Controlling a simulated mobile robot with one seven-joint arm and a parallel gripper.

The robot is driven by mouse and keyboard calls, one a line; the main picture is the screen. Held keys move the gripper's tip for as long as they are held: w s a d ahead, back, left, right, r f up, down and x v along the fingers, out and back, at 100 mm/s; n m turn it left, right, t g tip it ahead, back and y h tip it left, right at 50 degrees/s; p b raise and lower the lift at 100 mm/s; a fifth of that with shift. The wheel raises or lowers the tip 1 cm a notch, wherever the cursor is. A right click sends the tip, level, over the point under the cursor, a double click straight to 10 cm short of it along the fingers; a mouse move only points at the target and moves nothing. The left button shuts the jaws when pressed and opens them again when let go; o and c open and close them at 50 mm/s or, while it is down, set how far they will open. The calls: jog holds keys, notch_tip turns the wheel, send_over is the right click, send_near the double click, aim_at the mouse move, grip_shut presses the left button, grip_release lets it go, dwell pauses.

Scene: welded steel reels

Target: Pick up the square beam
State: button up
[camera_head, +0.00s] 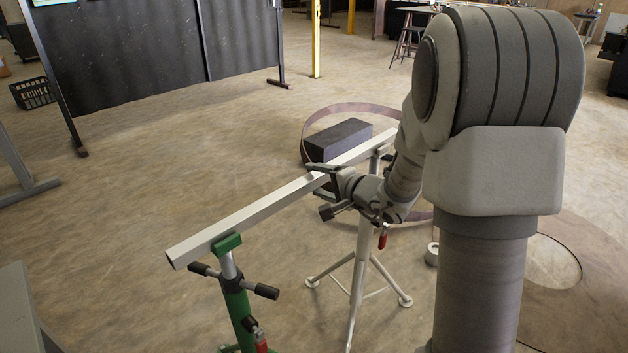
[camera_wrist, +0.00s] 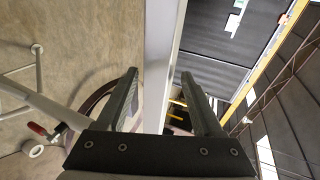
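The square beam (camera_head: 262,211) is a long, pale, straight bar. It lies across a green stand (camera_head: 232,270) at its near left end and a grey tripod stand (camera_head: 362,245) toward its far end. My gripper (camera_head: 318,190) is at the beam's right side, toward the far half. In the wrist view, the beam (camera_wrist: 163,45) runs lengthwise between the two fingers of my gripper (camera_wrist: 160,75). The fingers are open, with a narrow gap visible on each side of the beam. My arm hides part of the far stand's surroundings.
A dark block (camera_head: 337,140) and a large steel ring (camera_head: 350,108) are on the floor behind the beam. A dark screen (camera_head: 130,50) stands at the back left, with a black crate (camera_head: 33,93) beside it. The floor left of the beam is clear.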

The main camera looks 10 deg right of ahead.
grip_shut()
